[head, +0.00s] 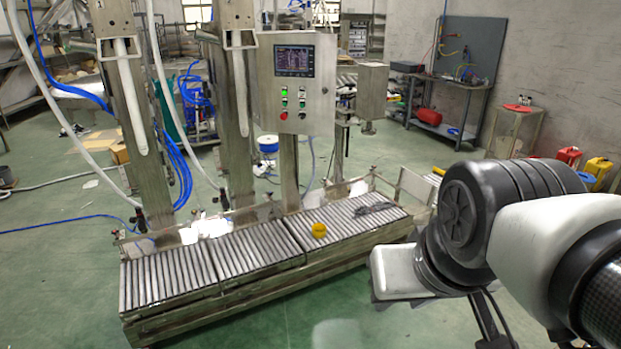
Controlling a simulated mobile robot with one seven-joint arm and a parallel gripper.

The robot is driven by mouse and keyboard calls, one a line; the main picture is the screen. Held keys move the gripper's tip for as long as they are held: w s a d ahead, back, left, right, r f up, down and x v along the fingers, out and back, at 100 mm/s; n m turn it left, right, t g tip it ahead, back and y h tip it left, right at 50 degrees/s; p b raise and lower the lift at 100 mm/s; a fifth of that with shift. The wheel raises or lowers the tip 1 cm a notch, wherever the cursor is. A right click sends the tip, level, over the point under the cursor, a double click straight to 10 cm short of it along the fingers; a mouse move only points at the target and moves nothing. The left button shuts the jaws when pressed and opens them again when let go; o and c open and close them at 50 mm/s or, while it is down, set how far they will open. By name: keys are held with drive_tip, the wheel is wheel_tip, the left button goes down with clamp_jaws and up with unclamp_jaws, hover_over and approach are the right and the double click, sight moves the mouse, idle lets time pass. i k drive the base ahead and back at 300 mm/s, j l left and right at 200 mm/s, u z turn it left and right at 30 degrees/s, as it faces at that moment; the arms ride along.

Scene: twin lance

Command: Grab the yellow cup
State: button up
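The yellow cup (319,231) is small in the head view. It sits on the right-hand section of the roller conveyor (262,260), near the middle of the picture. My arm comes in from the right edge, and its white and black links fill the lower right. The arm's near end is to the right of the cup and apart from it. My gripper's fingers cannot be made out in this view. Nothing covers the cup.
A dark, flat object (374,209) lies on the rollers right of the cup. A steel control box (297,83) with a screen stands on a post behind the conveyor. Steel columns and hoses rise at the left. The green floor (60,290) in front is clear.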

sight(320, 230)
drive_tip(key=i+l, duration=0.15)
drive_tip(key=i, duration=0.5)
drive_tip(key=i+l, duration=0.1)
drive_tip(key=i, duration=0.55)
drive_tip(key=i+l, duration=0.15)
drive_tip(key=i, duration=0.5)
drive_tip(key=i+l, duration=0.1)
drive_tip(key=i, duration=0.55)
drive_tip(key=i+l, duration=0.15)
drive_tip(key=i, duration=0.5)
drive_tip(key=j+u, duration=0.05)
